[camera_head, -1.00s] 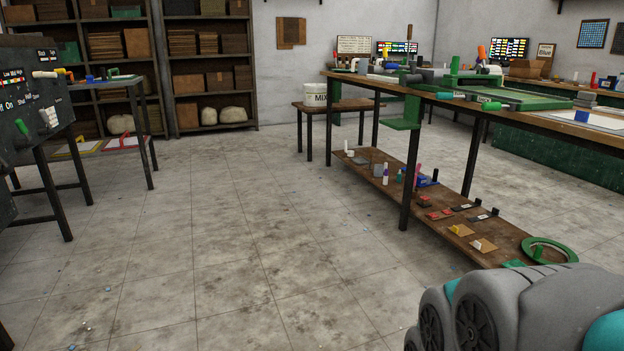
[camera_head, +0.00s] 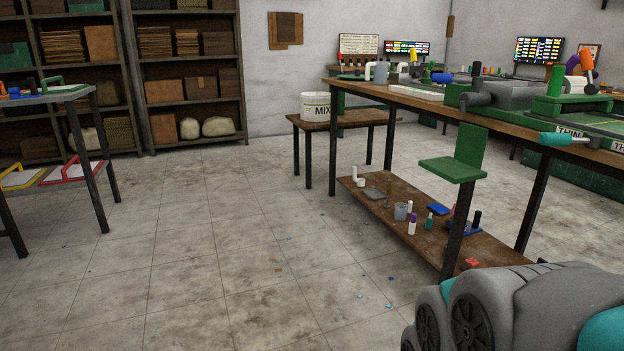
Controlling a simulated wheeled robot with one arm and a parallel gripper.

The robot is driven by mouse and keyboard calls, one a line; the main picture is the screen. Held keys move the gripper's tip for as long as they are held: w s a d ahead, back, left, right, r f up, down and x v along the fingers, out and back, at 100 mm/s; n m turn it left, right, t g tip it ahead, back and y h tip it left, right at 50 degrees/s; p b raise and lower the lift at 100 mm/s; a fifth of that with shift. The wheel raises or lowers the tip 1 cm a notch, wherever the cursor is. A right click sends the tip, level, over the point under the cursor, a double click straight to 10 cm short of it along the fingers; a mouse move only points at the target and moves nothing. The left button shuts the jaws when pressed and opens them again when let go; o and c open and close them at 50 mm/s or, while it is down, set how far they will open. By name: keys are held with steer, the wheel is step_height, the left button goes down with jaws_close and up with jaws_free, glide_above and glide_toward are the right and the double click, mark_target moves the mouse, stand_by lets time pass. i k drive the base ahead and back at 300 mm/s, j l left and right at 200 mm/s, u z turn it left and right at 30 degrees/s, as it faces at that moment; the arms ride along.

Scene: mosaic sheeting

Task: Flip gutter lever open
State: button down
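I cannot tell for sure which part is the gutter lever. A lever with a teal handle (camera_head: 562,139) sticks out at the front edge of the long workbench (camera_head: 425,104) at the right, by a green frame with a "THIN" label (camera_head: 569,132). A grey cylinder-shaped part (camera_head: 478,99) lies left of it on the bench top. A green bracket (camera_head: 452,168) hangs at the bench's near side. My gripper is not in view; only grey and teal links of my arm show at the lower right.
The bench's low shelf (camera_head: 380,212) holds small bottles and blocks. A bucket marked "MIX" (camera_head: 316,106) stands on a small table (camera_head: 350,119). Shelving (camera_head: 243,60) lines the back left. A side table (camera_head: 45,97) stands at the left. The middle floor is clear apart from small chips.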

mark_target(415, 72)
steer(key=i, duration=3.65)
steer(key=z, duration=0.15)
steer(key=k+u, duration=0.1)
steer(key=i+z, duration=0.1)
